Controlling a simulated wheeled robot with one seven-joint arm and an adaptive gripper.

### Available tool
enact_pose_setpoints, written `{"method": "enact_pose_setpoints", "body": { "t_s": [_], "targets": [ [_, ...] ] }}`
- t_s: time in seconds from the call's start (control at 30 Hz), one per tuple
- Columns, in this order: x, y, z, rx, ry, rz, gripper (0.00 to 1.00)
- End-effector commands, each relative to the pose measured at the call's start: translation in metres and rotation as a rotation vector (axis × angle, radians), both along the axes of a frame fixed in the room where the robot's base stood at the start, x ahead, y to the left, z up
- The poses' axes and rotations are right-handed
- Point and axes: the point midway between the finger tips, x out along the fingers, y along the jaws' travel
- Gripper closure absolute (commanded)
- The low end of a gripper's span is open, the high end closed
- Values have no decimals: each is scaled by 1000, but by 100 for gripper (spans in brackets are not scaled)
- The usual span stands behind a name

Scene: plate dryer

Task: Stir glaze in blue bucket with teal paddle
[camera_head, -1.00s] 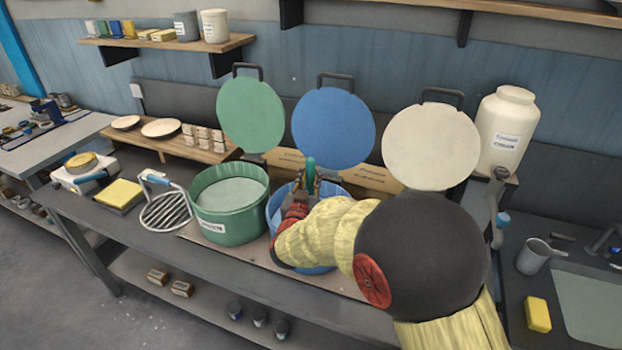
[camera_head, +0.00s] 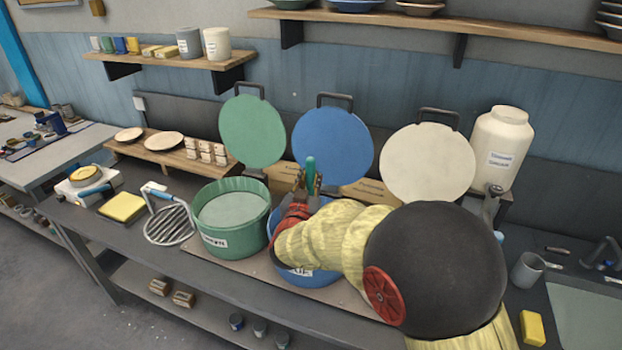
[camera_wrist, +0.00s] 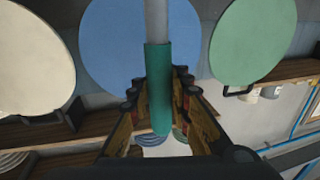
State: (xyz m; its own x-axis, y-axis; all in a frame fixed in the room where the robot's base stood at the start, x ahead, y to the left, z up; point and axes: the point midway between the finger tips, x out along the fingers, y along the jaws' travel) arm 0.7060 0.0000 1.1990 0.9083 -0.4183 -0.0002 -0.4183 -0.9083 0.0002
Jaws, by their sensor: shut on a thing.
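The blue bucket (camera_head: 310,277) stands on the bench, mostly hidden behind my arm. Its round blue lid (camera_head: 332,146) stands upright behind it and also shows in the wrist view (camera_wrist: 112,45). My gripper (camera_head: 308,183) is over the bucket, shut on the teal handle of the paddle (camera_head: 310,168). In the wrist view the teal grip (camera_wrist: 158,85) lies between my fingers (camera_wrist: 160,105), with a grey shaft (camera_wrist: 156,20) running out of it. The paddle's far end and the glaze in the blue bucket are hidden from view.
A green bucket (camera_head: 235,240) of pale green glaze stands close on the left, with a wire masher-like tool (camera_head: 170,225) beside it. The green lid (camera_head: 252,132) and cream lid (camera_head: 428,165) stand upright behind. A white jug (camera_head: 500,150) is at the right.

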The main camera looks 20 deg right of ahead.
Motion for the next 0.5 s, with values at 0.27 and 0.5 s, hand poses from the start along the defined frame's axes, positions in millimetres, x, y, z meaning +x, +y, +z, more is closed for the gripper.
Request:
{"method": "enact_pose_setpoints", "body": {
  "t_s": [0.27, 0.5],
  "targets": [
    [0, 0, 21, 0, -1, 0, 100],
    [0, 0, 36, 0, -1, 0, 100]
  ]
}}
